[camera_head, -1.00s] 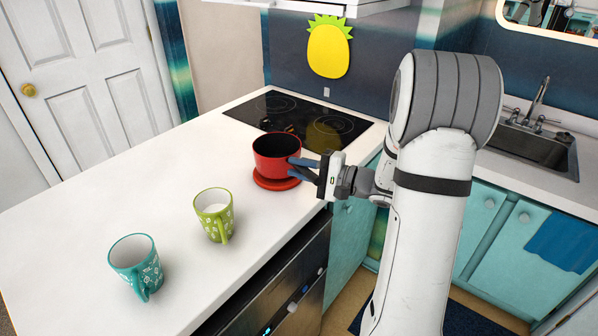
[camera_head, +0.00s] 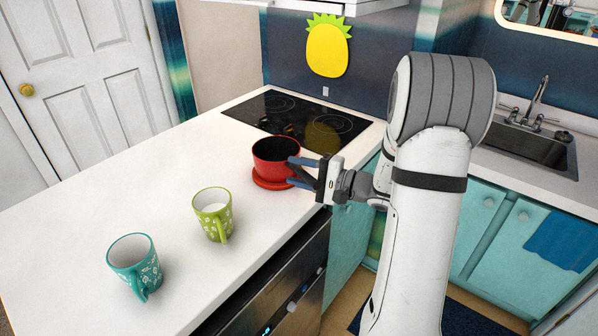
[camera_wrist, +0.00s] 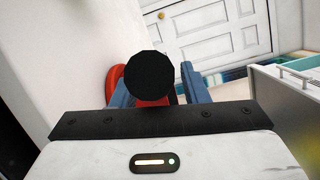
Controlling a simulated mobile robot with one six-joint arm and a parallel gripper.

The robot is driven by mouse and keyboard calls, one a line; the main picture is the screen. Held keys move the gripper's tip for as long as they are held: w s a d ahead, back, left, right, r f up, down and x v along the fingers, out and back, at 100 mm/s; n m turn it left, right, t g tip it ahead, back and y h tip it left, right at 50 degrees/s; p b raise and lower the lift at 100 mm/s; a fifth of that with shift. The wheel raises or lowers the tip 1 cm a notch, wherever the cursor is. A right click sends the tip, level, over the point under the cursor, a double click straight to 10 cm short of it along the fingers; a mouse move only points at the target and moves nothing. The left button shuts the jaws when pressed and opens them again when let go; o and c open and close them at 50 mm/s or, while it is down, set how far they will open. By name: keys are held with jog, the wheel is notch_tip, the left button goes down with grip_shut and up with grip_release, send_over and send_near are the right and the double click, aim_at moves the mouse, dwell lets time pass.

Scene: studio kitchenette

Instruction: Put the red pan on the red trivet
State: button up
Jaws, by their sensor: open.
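The red pan (camera_head: 271,164) with a dark inside stands upright on the red trivet (camera_head: 262,183), near the counter's right edge. The trivet's rim shows below the pan, and the pan appears to rest on it. My gripper (camera_head: 297,173) is at the pan's right side with its blue fingers spread apart, close to the pan. In the wrist view the fingers (camera_wrist: 160,95) show on both sides of a dark round shape with a little red below it. Red also shows left of the fingers. The pan's handle cannot be made out.
A green mug (camera_head: 212,214) and a teal mug (camera_head: 134,265) stand nearer on the white counter (camera_head: 110,190). A black cooktop (camera_head: 296,117) lies behind the pan. The counter left of the pan is clear. A sink (camera_head: 530,145) is at the right.

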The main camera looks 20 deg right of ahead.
jog(key=shift+r, duration=0.1)
jog(key=b+v, duration=0.1)
jog(key=v, duration=1.1)
